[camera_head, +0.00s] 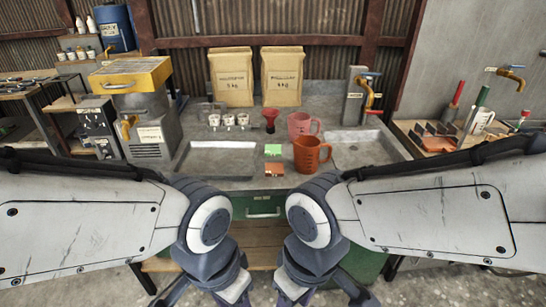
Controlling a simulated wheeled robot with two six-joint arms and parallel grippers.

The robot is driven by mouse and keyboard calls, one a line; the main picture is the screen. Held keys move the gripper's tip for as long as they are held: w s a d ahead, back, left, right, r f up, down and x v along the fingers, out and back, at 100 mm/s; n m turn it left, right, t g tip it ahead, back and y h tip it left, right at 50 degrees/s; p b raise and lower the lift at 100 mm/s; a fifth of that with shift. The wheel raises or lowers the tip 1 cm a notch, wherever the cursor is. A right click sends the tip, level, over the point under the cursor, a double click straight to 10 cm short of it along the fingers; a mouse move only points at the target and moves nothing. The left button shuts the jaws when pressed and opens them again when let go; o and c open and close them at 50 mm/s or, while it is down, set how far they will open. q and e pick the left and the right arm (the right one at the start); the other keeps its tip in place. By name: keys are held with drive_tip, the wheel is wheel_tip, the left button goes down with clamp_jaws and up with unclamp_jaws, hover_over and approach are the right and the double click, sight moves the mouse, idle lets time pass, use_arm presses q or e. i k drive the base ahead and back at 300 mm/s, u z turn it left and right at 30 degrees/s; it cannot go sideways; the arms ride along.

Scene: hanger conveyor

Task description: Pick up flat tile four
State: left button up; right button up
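Two small flat tiles lie on the grey counter in the head view: a green tile (273,150) and, just in front of it, an orange-red tile (275,169). Their markings are too small to read, so I cannot tell which one is tile four. My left gripper (215,292) and my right gripper (315,292) are low at the bottom edge, in front of the counter and well short of the tiles. Their fingertips are cut off or hidden, so their opening does not show. I see nothing held in either.
An orange jug (307,154) stands right of the tiles, with a pink jug (300,124) behind. A red funnel (270,121), white cups (228,120) and two paper bags (282,76) stand farther back. A shallow basin (214,158) is left; a sink (358,150) with a tap is right.

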sight(271, 149)
drive_tip(key=u, duration=0.3)
drive_tip(key=i, duration=1.65)
drive_tip(key=z, duration=0.3)
